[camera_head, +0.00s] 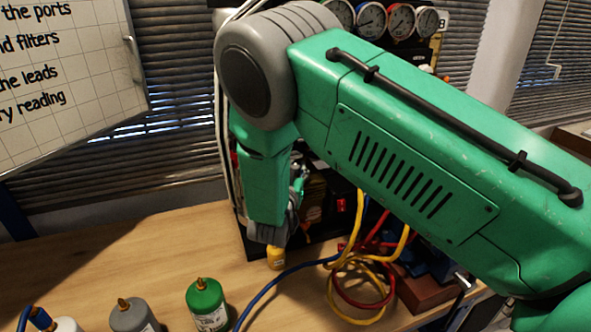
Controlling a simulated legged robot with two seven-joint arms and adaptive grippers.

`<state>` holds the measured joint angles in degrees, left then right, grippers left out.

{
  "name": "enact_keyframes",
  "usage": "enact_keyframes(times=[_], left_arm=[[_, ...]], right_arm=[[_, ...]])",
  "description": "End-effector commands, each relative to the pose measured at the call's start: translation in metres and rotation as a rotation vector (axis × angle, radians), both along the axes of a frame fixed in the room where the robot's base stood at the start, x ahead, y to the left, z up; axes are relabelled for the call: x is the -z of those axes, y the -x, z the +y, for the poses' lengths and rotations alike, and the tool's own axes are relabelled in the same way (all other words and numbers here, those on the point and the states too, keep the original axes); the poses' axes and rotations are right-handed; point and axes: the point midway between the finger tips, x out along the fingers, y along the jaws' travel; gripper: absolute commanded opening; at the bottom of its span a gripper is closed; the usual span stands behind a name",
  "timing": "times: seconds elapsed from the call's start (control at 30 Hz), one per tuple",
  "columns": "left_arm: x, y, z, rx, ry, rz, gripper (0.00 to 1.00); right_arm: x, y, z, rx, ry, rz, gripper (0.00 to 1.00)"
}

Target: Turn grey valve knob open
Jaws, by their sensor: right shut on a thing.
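My right arm comes in from the right and bends down in front of the rig, covering much of it. My right gripper (289,222) is at the lower end of this arm, close against the front of the rig, and mostly hidden by my own wrist. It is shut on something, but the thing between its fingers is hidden. I cannot make out the grey valve knob; the arm covers that part of the rig. A small yellow part (275,257) shows just below the wrist. My left gripper is not in view.
Gauges (372,19) line the rig's top. Yellow, red and blue hoses (362,290) lie tangled on the wooden table (190,240) beside the rig. A green bottle (207,303) and a grey bottle (132,316) stand at the front. A whiteboard (70,110) hangs at left.

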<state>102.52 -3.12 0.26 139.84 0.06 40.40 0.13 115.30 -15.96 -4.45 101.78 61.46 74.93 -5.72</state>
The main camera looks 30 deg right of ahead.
Motion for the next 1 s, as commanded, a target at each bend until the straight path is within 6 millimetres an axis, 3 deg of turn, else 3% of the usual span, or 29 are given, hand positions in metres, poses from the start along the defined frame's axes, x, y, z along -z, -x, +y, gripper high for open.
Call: enact_keyframes(times=[0.5,0.9,1.0], left_arm=[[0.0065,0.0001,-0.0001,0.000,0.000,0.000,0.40],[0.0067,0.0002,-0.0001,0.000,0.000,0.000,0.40],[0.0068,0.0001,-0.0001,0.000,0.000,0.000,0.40]], right_arm=[[0.0080,0.0049,0.0077,-0.410,-0.009,0.018,0.00],[0.0082,0.0056,0.0085,-0.445,-0.012,0.020,0.00],[0.0080,0.0055,0.0078,-0.445,-0.009,0.019,0.40]])
